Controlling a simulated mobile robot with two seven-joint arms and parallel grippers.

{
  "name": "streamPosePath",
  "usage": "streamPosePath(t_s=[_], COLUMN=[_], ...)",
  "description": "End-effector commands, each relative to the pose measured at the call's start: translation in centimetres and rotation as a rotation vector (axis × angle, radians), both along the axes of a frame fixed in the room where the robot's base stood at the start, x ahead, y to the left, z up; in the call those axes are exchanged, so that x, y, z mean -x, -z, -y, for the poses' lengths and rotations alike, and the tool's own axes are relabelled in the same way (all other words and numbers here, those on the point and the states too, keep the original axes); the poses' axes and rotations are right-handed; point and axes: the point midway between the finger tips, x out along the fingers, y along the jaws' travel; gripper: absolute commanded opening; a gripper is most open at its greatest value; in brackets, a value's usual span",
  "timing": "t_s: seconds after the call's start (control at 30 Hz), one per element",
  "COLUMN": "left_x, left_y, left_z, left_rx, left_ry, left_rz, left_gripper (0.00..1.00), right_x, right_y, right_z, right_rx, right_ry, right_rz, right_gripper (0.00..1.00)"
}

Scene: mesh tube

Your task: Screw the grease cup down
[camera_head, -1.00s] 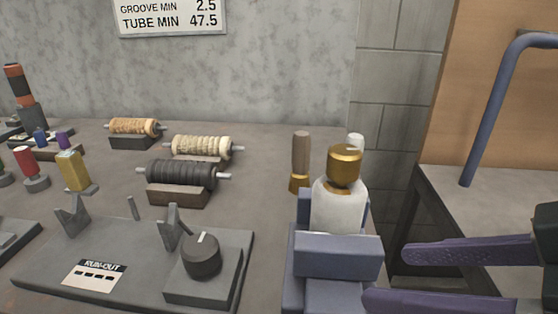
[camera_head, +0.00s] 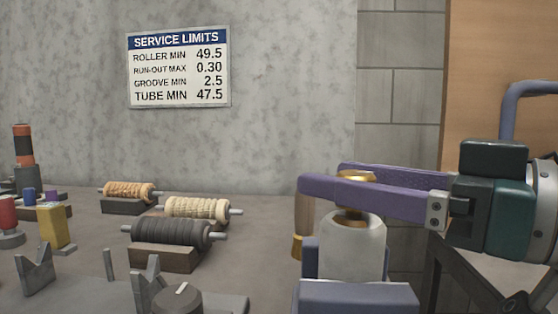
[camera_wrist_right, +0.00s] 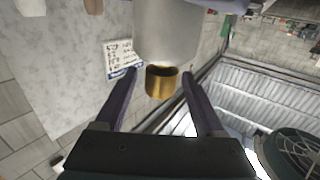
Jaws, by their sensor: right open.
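The brass grease cup (camera_head: 351,216) sits on top of a pale rounded housing (camera_head: 352,250) held in a blue-grey vise-like block (camera_head: 357,297). In the right wrist view the brass cup (camera_wrist_right: 161,82) shows below the pale housing (camera_wrist_right: 167,35). My right gripper (camera_head: 320,178) comes in from the right with its purple fingers on either side of the cup, partly hiding it. In the right wrist view the gripper (camera_wrist_right: 160,75) is open, with a gap between the cup and each finger. My left gripper is in neither current view.
A wooden-handled brush (camera_head: 305,217) stands just left of the housing, close to my fingertips. Several rollers (camera_head: 170,231) lie on stands to the left, with a run-out fixture (camera_head: 145,285) in front. A service limits sign (camera_head: 179,67) hangs on the wall.

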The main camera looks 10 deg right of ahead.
Motion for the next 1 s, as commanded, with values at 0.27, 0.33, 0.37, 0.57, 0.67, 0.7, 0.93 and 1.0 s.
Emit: streamPosePath(t_s=[0.27,0.33,0.37,0.57,0.67,0.7,0.93,1.0], left_x=[0.0,0.0,0.0,0.0,0.0,0.0,0.0,0.0], left_y=[-0.5,-0.5,-0.5,-0.5,-0.5,-0.5,-0.5,-0.5], left_z=[-0.2,-0.2,-0.2,-0.2,-0.1,-0.1,-0.1,0.0], left_rx=[-0.006,-0.007,-0.007,-0.007,-0.006,-0.006,-0.003,0.0], left_ry=[0.004,0.004,0.004,0.004,0.004,0.004,0.002,0.001], left_rz=[0.001,0.001,0.001,0.001,0.001,0.001,0.001,0.001], left_gripper=[0.81,0.81,0.81,0.81,0.81,0.81,0.81,0.81], right_x=[-2.0,-2.1,-2.1,-2.1,-2.1,-2.0,-2.0,-2.0], right_y=[0.0,0.1,0.1,0.1,0.1,0.1,0.1,0.1], right_z=[-1.7,-1.8,-1.8,-1.8,-1.8,-1.8,-1.7,-1.7], right_rx=[0.001,0.002,0.002,0.002,0.002,0.001,0.001,0.001], right_ry=[0.0,0.0,0.0,0.0,0.0,0.0,0.0,0.0], right_rz=[0.0,-0.001,-0.001,-0.001,-0.001,-0.002,-0.002,-0.002], right_gripper=[0.71,0.71,0.71,0.65,0.54,0.5,0.24,0.16])
